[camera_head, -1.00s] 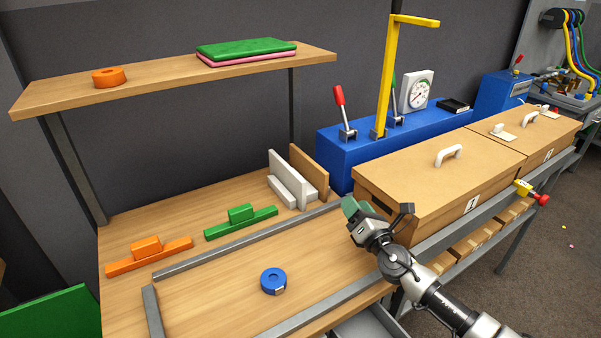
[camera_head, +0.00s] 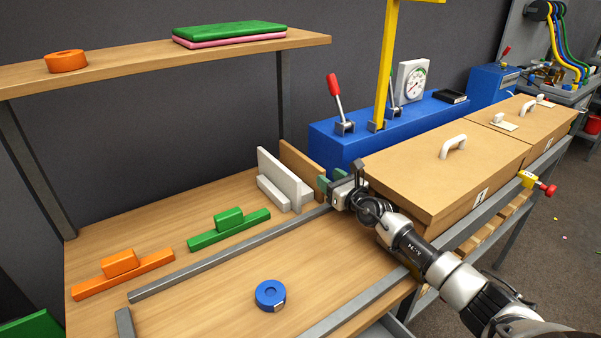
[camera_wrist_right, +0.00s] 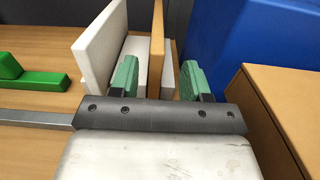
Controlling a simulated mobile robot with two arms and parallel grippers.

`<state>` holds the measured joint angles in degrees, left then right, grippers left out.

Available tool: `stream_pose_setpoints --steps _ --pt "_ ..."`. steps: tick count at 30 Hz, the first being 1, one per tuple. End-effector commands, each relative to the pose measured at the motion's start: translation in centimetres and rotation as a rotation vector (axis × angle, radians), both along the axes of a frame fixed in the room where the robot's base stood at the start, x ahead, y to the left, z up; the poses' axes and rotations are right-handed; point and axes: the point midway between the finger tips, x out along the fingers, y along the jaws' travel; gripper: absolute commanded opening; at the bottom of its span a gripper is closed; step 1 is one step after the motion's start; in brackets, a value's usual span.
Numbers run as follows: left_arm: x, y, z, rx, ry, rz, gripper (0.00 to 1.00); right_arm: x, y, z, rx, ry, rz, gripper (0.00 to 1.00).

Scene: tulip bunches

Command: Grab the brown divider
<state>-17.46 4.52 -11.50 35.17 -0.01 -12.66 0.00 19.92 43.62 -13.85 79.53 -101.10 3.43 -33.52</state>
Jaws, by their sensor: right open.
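The brown divider (camera_head: 302,165) is an upright board at the back of the table, just right of a white divider (camera_head: 283,178). My right gripper (camera_head: 336,183) is at the right end of the dividers, its green-padded fingers apart with nothing gripped. In the right wrist view, the brown divider (camera_wrist_right: 157,45) stands upright ahead, between the lines of the two fingers (camera_wrist_right: 160,80). The white divider (camera_wrist_right: 100,46) is to the left of the left finger there. I cannot tell whether either finger touches the brown divider. My left gripper is not in view.
A metal rail (camera_head: 230,258) crosses the table.

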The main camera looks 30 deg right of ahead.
Motion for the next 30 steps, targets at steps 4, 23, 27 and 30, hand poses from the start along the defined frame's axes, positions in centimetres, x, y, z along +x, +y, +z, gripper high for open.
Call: stream_pose_setpoints --steps 4,23,27,30 --pt "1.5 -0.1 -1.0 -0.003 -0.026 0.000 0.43 2.0 0.5 -0.3 0.001 -0.004 0.000 0.47" --pt "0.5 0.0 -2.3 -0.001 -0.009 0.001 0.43 4.6 0.7 -0.2 0.001 -0.001 0.000 0.33" --pt "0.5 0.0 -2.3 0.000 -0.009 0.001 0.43 4.6 0.7 -0.2 0.002 -0.001 0.000 0.12" --pt "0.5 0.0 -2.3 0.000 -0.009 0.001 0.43 4.6 0.7 -0.2 0.002 -0.001 0.000 0.00"
